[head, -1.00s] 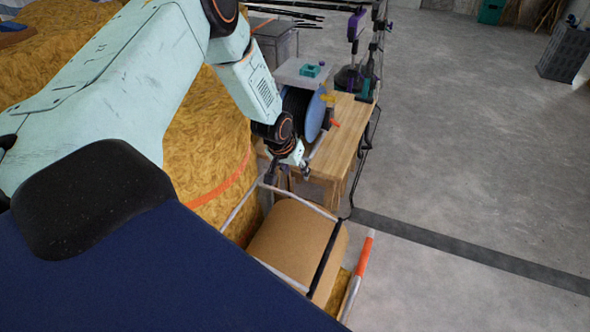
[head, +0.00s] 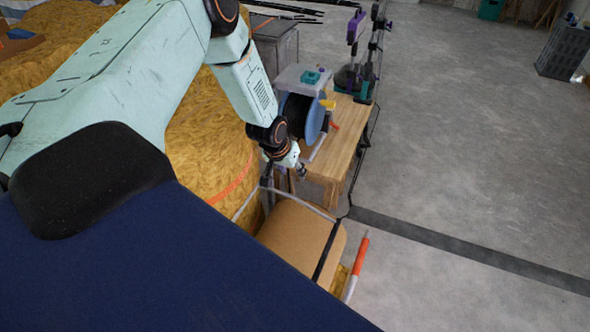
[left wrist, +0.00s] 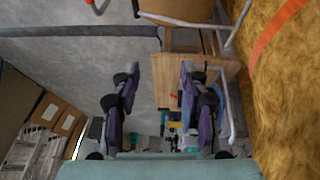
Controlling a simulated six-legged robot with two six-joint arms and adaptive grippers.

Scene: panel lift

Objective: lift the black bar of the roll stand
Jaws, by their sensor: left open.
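The roll stand (head: 312,208) is a pale tube frame around a brown rounded roll (head: 288,238), low in the middle of the head view. Its black bar (head: 326,252) runs along the right side of the roll. The near end of the stand is hidden behind my dark blue body. My left gripper (head: 300,172) is just beyond the far end of the stand, apart from the black bar. In the left wrist view my left gripper (left wrist: 160,72) is open with nothing between its fingers. The brown roll (left wrist: 175,10) shows at the top there. My right gripper is not in view.
A wooden table (head: 345,140) with a blue-sided reel (head: 316,118) stands beyond my gripper. A large yellow straw-like mass (head: 205,130) is at the left. An orange and white pole (head: 356,268) lies right of the stand.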

